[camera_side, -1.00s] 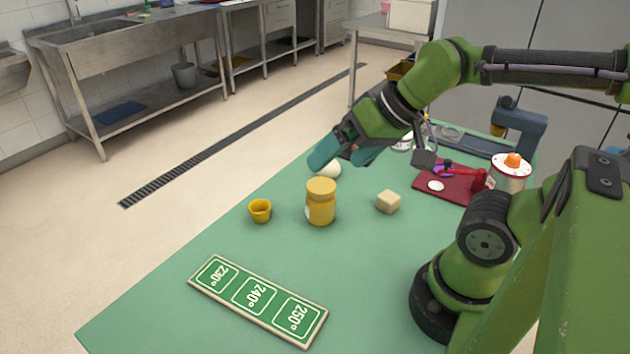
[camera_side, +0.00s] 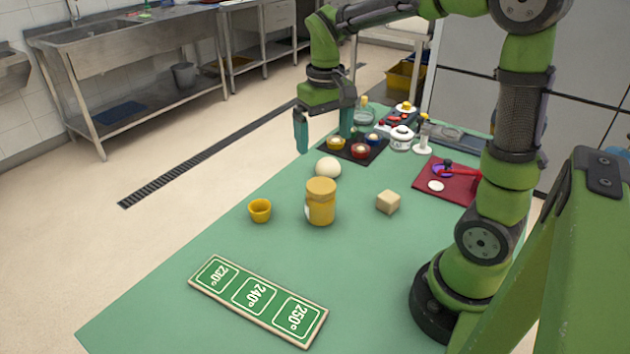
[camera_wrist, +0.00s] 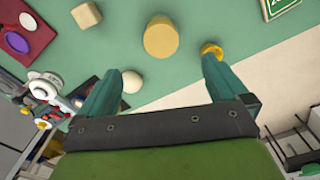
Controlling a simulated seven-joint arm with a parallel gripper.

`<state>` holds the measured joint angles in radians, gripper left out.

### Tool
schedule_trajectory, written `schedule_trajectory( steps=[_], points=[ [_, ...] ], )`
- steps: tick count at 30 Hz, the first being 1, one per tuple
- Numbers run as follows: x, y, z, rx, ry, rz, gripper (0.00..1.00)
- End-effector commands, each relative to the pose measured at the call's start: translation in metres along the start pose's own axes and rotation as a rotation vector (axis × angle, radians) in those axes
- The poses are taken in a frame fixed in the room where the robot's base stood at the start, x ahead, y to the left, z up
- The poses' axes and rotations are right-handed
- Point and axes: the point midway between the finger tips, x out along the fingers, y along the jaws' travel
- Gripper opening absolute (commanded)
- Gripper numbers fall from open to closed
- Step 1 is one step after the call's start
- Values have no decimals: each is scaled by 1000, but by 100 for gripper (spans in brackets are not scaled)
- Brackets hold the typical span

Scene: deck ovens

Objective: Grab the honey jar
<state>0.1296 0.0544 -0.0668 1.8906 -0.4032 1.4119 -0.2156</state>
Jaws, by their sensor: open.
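The honey jar (camera_side: 320,202) is a yellow jar with a yellow lid, upright on the green table. In the wrist view I see it from above as a yellow disc (camera_wrist: 161,38), ahead of and between my fingers. My gripper (camera_side: 325,133) is open and empty, pointing down. It is above the table, higher than the jar and apart from it. In the wrist view its two teal fingers (camera_wrist: 160,82) are spread wide.
A small yellow cup (camera_side: 260,210) stands left of the jar, a pale cube (camera_side: 388,202) right of it, and a white ball (camera_side: 328,168) behind it. A temperature board (camera_side: 258,300) lies in front. A dark tray (camera_side: 343,155) with small pots lies farther back.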

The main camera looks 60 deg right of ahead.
Motion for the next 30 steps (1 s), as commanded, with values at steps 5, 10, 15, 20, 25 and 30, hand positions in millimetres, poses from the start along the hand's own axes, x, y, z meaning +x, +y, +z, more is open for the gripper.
schedule_trajectory(
  steps=[5, 10, 15, 20, 25, 30],
  points=[
    [34, 0, 3, -4, -12, -1, 100],
    [72, -1, 2, -5, -11, -1, 100],
    [101, -1, 2, -5, -9, -2, 100],
    [113, -1, 2, -3, -6, -3, 100],
    [130, 0, -2, -4, -9, -2, 100],
    [155, 0, -6, -3, -9, -2, 100]
  ],
)
